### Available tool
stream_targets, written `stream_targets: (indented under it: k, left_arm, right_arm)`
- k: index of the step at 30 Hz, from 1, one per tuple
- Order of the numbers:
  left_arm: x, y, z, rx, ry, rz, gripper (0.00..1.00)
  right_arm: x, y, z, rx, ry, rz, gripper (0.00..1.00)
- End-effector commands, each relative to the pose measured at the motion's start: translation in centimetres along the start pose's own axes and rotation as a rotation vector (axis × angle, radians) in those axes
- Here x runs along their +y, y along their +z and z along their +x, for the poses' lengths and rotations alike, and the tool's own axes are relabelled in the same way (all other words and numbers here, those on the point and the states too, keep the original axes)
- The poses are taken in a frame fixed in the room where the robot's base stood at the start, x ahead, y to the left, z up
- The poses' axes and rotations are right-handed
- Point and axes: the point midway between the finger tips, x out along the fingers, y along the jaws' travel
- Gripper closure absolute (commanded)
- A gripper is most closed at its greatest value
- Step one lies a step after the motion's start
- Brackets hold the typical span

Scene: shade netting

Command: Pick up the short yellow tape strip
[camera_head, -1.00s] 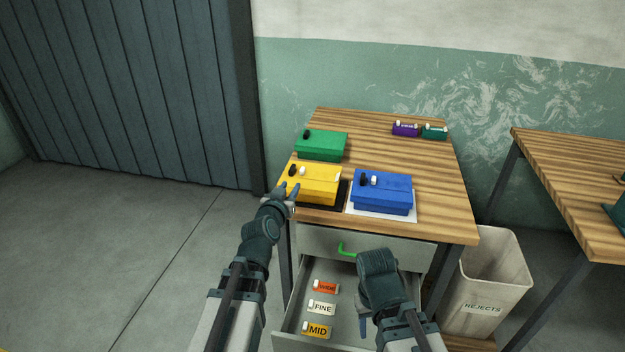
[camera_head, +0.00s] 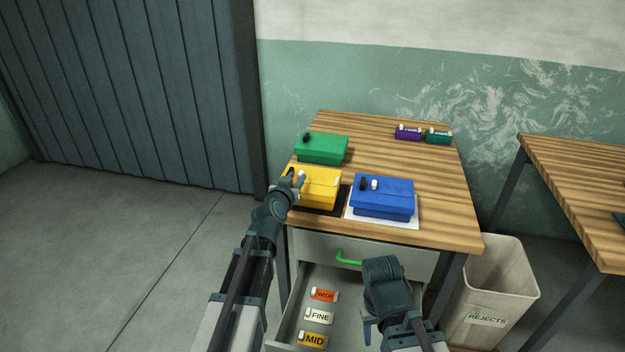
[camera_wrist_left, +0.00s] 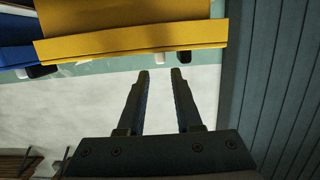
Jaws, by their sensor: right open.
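No separate short yellow tape strip can be made out for certain. The yellow things in view are a yellow box (camera_head: 318,188) on the table and a yellow label marked MID (camera_head: 312,340) in the open drawer. My left gripper (camera_head: 296,177) is at the left end of the yellow box and partly covers it. In the left wrist view its two fingers (camera_wrist_left: 160,72) are apart with nothing between them, and the yellow box (camera_wrist_left: 130,28) is beyond the tips. My right gripper (camera_head: 368,330) is open, pointing down over the drawer's right side.
A green box (camera_head: 322,148) and a blue box (camera_head: 383,196) flank the yellow one. The open drawer (camera_head: 340,285) also holds WIDE (camera_head: 325,296) and FINE (camera_head: 320,317) labels. A rejects bin (camera_head: 495,290) stands at right.

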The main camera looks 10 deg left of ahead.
Motion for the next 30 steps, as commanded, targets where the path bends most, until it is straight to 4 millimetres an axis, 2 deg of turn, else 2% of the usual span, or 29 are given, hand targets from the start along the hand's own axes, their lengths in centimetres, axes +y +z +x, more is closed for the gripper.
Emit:
stream_targets:
  k: [3, 6, 14, 20, 30]
  left_arm:
    - [-0.7, 0.7, 1.8, 0.0, 0.0, 0.0, 0.66]
    - [-1.1, 0.6, 2.8, 0.0, 0.0, 0.0, 0.66]
    - [-1.2, 0.5, 2.9, 0.0, 0.0, 0.001, 0.66]
    - [-1.2, 0.5, 2.9, 0.0, 0.0, 0.001, 1.0]
    - [-1.1, 0.5, 2.9, 0.0, 0.0, 0.001, 1.0]
  right_arm:
    - [-0.1, -0.1, 1.1, 0.0, 0.0, 0.0, 0.5]
    - [-0.1, -0.1, 1.1, 0.0, 0.0, 0.0, 0.5]
    - [-0.1, -0.1, 1.1, 0.0, 0.0, 0.0, 0.5]
    - [-0.1, -0.1, 1.1, 0.0, 0.0, 0.0, 0.5]
    - [-0.1, -0.1, 1.1, 0.0, 0.0, 0.0, 0.5]
